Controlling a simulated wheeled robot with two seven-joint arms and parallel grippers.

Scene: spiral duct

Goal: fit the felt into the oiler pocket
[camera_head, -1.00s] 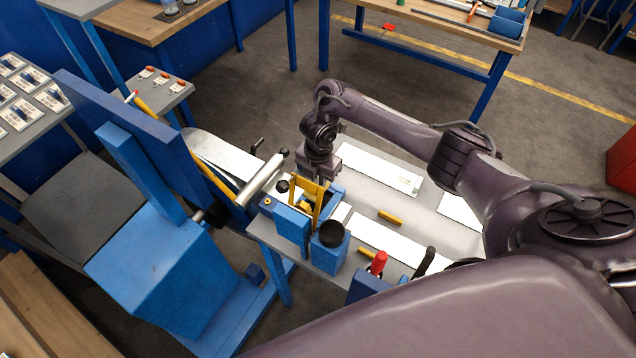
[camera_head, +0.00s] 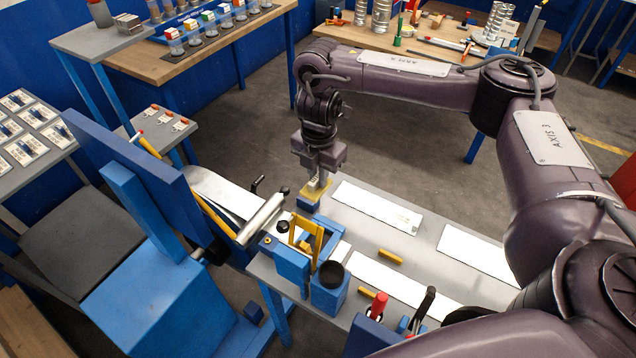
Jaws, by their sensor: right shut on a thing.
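My right gripper (camera_head: 319,184) points down, shut on a flat yellowish piece, which looks like the felt (camera_head: 313,192). It is above the far left edge of the grey table, just behind the blue fixture. The blue fixture (camera_head: 292,264) carries an upright yellow bracket (camera_head: 305,234) and a frame-like opening beside it. I cannot tell for certain which part is the oiler pocket. The felt is apart from the yellow bracket. The finger tips are small and partly hidden by the felt. My left gripper is out of view.
The grey table (camera_head: 345,222) holds white sheets (camera_head: 376,207) and yellow bars (camera_head: 390,256). A dark round cap (camera_head: 331,273) on a blue block and a red handle (camera_head: 378,303) stand in front. A silver roller (camera_head: 260,221) lies left of the fixture.

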